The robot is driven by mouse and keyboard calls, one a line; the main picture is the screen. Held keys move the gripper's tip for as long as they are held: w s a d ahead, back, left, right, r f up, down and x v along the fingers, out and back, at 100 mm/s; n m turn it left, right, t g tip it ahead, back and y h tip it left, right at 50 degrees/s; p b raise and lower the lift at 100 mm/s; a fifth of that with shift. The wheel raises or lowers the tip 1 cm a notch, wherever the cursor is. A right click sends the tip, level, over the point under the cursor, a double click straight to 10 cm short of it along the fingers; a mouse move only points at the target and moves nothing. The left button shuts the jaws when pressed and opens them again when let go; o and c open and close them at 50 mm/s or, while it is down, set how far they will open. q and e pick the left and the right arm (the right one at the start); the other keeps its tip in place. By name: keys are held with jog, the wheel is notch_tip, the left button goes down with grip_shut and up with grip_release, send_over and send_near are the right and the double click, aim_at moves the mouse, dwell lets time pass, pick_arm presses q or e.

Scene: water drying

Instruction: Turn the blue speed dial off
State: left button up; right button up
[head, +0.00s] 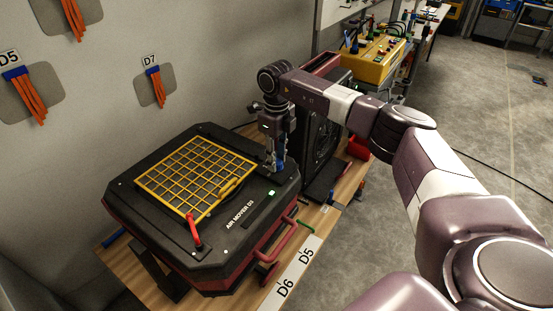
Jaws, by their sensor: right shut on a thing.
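The air mover (235,220) is a black and dark red box with a yellow grille (187,170) on its top. It stands on the wooden bench. My right gripper (277,160) points down over the far right corner of its top. The gripper is shut on the blue speed dial (281,166), which shows only as a small patch of blue between the fingers. The dial's pointer and setting are hidden. My left gripper is not in view.
A red lever (194,232) stands on the near side of the top. A second black unit (318,135) stands close behind my right gripper. A yellow box (377,60) is farther back. Orange strips (155,88) hang on the left wall. Floor at the right is mostly clear.

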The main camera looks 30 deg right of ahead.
aim_at(277, 162)
jog(key=shift+w+r, duration=0.1)
jog(key=shift+r, duration=0.05)
jog(key=o, duration=1.2)
jog(key=shift+c, duration=0.2)
notch_tip(277, 162, up, 12)
